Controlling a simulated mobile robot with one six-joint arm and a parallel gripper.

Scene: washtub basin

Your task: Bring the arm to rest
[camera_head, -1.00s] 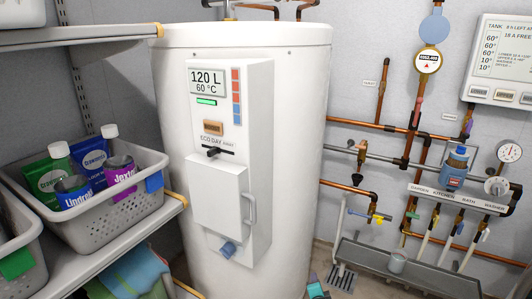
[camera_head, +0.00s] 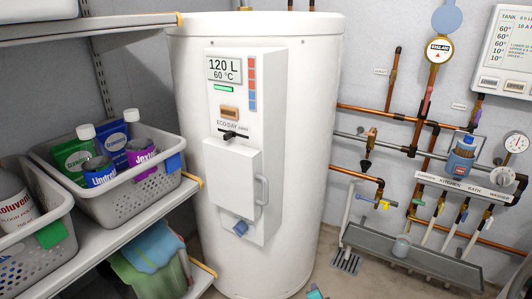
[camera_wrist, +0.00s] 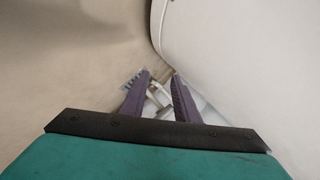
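My gripper shows in the wrist view (camera_wrist: 160,77) as two purple fingers ahead of a dark bar and a teal body. The fingers stand apart. A pale, pipe-like shape shows between them, and it looks like background beyond the tips rather than something held. In the head view only a small teal piece of my arm (camera_head: 315,292) shows at the bottom edge, in front of the tank's right foot. The fingers cannot be made out there.
The white water tank (camera_head: 300,150) stands close beside my arm and fills the wrist view's right side. A shelf with grey baskets (camera_head: 120,205) is at left. Pipes and a grey trough (camera_head: 420,262) line the right wall. Some floor is clear before the trough.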

